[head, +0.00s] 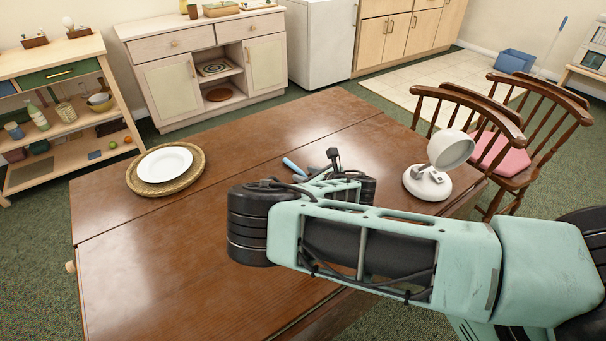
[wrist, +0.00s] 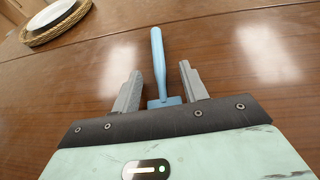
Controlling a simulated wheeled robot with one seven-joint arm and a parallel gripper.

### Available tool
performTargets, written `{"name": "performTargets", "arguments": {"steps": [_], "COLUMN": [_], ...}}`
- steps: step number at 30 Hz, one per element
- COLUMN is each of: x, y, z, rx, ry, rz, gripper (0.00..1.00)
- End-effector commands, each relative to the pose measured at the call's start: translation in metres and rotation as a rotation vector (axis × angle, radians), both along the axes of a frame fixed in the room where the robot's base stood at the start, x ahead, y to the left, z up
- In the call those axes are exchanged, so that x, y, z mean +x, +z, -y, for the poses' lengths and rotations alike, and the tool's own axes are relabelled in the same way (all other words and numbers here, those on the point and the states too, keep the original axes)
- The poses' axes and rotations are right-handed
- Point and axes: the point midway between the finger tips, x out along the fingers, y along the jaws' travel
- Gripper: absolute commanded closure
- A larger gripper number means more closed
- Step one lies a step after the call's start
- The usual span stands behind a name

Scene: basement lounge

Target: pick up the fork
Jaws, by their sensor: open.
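The fork, a light blue utensil (wrist: 158,62), lies on the brown wooden table (wrist: 75,95). In the wrist view its long handle points away from me, and its broader end is close to my gripper's palm, partly hidden there. My gripper (wrist: 160,72) is open, with one grey finger on each side of the fork. I see no finger closed on it; whether either touches it is unclear. In the head view only a short blue piece of the fork (head: 293,166) shows beside my wrist, and my arm hides the rest.
A white plate (head: 165,164) on a woven mat (head: 133,180) lies at the table's left; both show at the upper left of the wrist view. A white round-headed lamp-like object (head: 427,183) stands to the right, near my arm. Wooden chairs (head: 535,105) stand beyond the right edge.

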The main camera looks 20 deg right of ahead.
Motion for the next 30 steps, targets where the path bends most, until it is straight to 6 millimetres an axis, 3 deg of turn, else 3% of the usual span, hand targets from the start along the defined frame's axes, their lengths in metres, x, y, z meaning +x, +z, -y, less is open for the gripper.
{"name": "performTargets", "arguments": {"steps": [4, 8, 9, 21, 30], "x": [0.000, 0.000, 0.000, 0.000, 0.000], "y": [0.000, 0.000, 0.000, 0.004, 0.056], "z": [0.000, 0.000, 0.000, 0.000, 0.000], "rx": [0.000, 0.000, 0.000, -0.001, 0.002], "ry": [0.000, 0.000, 0.000, 0.001, 0.000], "rz": [0.000, 0.000, 0.000, 0.002, 0.004], "gripper": [0.59, 0.95, 1.00, 1.00, 1.00]}}
